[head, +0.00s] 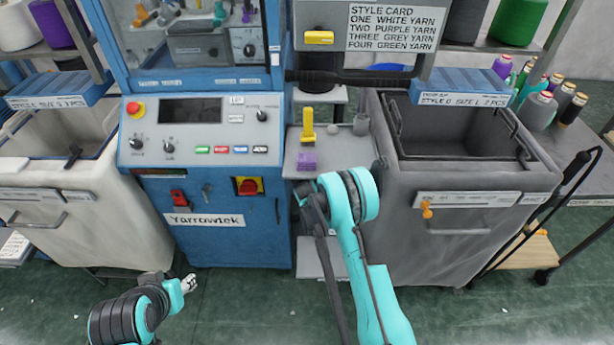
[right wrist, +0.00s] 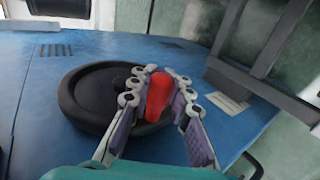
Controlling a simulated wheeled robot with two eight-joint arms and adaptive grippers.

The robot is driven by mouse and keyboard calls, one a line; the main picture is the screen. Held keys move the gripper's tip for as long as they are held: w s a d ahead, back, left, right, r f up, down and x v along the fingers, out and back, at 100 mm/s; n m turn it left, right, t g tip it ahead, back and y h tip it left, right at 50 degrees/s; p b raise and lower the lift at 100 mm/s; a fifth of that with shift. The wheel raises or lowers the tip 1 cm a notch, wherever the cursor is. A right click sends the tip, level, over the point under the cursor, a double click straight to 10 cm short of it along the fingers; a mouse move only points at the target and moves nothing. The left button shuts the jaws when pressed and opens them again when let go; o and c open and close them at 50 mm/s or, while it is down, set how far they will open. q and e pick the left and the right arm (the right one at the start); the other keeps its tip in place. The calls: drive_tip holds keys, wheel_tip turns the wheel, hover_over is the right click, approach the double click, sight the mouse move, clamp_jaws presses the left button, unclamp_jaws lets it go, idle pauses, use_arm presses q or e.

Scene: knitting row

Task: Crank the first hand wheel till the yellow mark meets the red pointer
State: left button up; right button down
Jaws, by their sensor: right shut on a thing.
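A black hand wheel (right wrist: 84,98) is mounted on a blue machine panel in the right wrist view. A red crank handle (right wrist: 157,98) stands out from the wheel's right side. My right gripper (right wrist: 158,78) has its fingers on both sides of the red handle and is shut on it. In the head view, my right forearm reaches to the right side of the blue machine (head: 222,230); its gripper and the wheel are hidden there. My left gripper (head: 187,284) hangs low in front of the machine, too small to read. I see neither a yellow mark nor a red pointer.
A grey bin (head: 470,190) stands close on the right of my right arm. A cream bin (head: 90,215) stands left of the machine. A small shelf (head: 340,160) holds a yellow tool (head: 308,125) and a purple block (head: 307,161). The green floor in front is mostly clear.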

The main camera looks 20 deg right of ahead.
drive_tip(key=shift+s, duration=0.1)
drive_tip(key=c, duration=1.4)
unclamp_jaws()
drive_tip(key=shift+s, duration=0.1)
drive_tip(key=shift+r, duration=0.1)
drive_tip(key=v, duration=1.2)
drive_tip(key=shift+s, duration=0.1)
